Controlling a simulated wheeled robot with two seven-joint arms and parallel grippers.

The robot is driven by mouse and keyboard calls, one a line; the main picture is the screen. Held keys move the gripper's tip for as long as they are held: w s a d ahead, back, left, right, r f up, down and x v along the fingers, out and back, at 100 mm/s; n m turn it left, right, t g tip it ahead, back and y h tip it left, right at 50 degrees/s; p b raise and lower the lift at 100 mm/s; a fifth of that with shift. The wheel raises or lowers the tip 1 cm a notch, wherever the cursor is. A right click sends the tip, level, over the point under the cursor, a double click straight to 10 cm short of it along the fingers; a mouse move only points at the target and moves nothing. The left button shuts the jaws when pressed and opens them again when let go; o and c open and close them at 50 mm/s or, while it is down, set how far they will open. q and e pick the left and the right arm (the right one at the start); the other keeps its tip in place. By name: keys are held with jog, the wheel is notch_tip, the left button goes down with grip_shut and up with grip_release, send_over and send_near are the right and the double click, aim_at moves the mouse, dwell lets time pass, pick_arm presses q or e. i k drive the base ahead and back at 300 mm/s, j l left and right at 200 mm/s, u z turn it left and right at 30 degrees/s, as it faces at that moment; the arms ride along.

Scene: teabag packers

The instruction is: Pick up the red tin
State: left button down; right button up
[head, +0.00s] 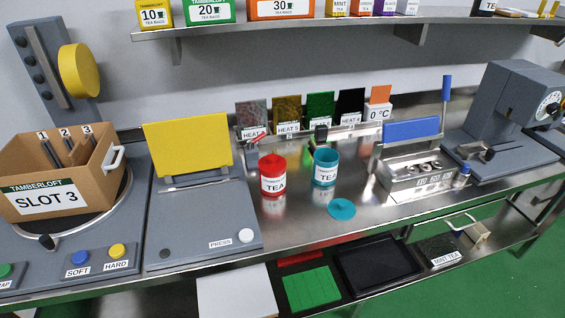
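A teal lid (341,209) lies flat on the counter in front of the teal tin. Neither of my grippers shows in the head view.
The press (205,220) with a raised yellow panel (187,146) stands left of the red tin. A steel box with a blue panel (411,130) stands right. Sample cards (287,112) line the back. A shelf (350,24) hangs above. Counter in front of the tins is mostly clear.

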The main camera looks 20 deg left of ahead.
aim_at(270, 185)
jog(key=i+l+u, duration=0.5)
jog(key=l, duration=0.4)
jog(key=i, duration=0.1)
